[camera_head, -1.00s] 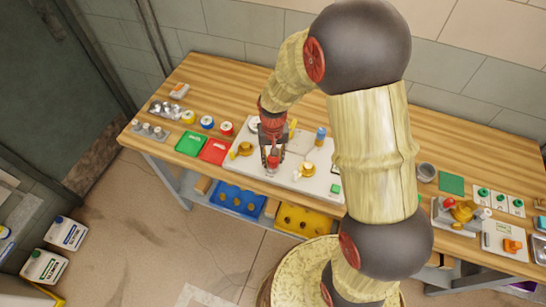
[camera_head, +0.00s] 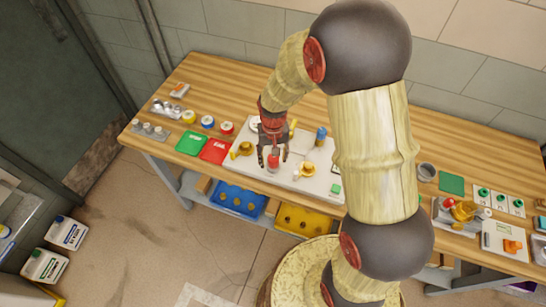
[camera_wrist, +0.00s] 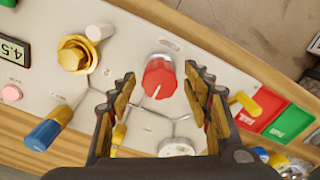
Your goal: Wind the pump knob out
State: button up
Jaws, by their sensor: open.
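A red round knob (camera_head: 272,161) with a pale pointer mark stands on the white panel (camera_head: 310,184). In the wrist view the red knob (camera_wrist: 158,76) is near the middle, and its small label is unreadable, so its name cannot be confirmed. My gripper (camera_head: 273,155) is open above the knob. In the wrist view my gripper's (camera_wrist: 160,74) two fingers stand on either side of the knob, with visible gaps. Nothing is held.
A brass fitting (camera_wrist: 76,54), a blue-capped part (camera_wrist: 45,132), a white gauge (camera_wrist: 178,147) and a display reading 4.5 (camera_wrist: 13,51) share the panel. Red (camera_head: 215,150) and green (camera_head: 192,143) mats lie left of it. Blue (camera_head: 240,201) and yellow (camera_head: 303,219) bins sit below.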

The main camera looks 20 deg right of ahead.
notch_tip(320, 180, up, 12)
dwell(0.7)
dwell(0.4)
jog(key=s+r+n+t+b, duration=0.1)
jog(key=s+r+t+b, duration=0.1)
jog(key=s+r, duration=0.4)
jog(key=s+r+n+t+b, duration=0.1)
jog(key=s+r+t+b, duration=0.2)
jog(key=s, duration=1)
notch_tip(320, 180, up, 3)
jog(key=shift+f+n+t+b, duration=0.15)
jog(key=shift+n+t+b, duration=0.15)
jog(key=shift+b, duration=0.4)
jog(key=shift+w, duration=0.1)
jog(key=shift+c, duration=0.4)
